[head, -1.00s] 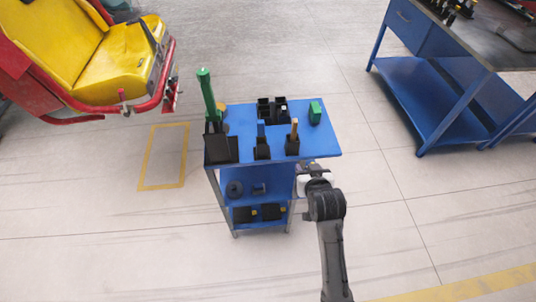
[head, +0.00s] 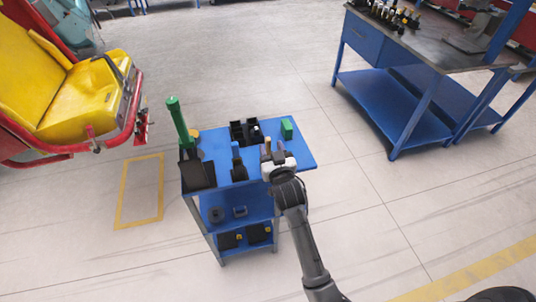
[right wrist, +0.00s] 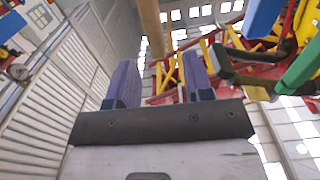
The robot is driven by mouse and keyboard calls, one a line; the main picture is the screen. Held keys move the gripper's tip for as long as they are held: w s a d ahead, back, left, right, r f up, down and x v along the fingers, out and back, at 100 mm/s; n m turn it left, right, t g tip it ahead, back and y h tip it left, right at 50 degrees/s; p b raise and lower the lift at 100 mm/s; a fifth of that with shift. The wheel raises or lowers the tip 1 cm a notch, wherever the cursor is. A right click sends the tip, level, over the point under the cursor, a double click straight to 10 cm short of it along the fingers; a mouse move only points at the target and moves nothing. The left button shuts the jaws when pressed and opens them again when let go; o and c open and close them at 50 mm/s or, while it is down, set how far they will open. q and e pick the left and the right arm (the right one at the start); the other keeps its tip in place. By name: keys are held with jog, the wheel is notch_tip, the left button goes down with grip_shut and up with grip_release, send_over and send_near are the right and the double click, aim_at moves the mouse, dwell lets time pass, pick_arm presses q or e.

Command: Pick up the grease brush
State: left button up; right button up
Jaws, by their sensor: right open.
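The grease brush, which I take to be the tool with the tan wooden handle (right wrist: 150,25), shows at the top of the right wrist view. In the head view its handle tip (head: 268,145) shows at the right part of the blue cart, with its lower part and holder hidden by my wrist. My right gripper (head: 274,155) is at the cart's near right side. Its two purple-grey fingers (right wrist: 158,85) are apart, with nothing held. The handle stands beyond the fingertips, roughly in line with the gap; touching is not visible. My left gripper is not in view.
The blue cart top (head: 298,158) also holds a tall green tool (head: 178,122), a blue-handled tool (head: 236,152) in a black holder, a black bin (head: 243,131) and a green block (head: 287,128). A workbench (head: 400,80) stands right, a yellow seat (head: 85,95) left.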

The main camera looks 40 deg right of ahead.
aim_at(269, 142)
jog(key=shift+b+x, duration=0.5)
jog(key=shift+x, duration=2.6)
jog(key=shift+d+r, duration=0.1)
grip_shut()
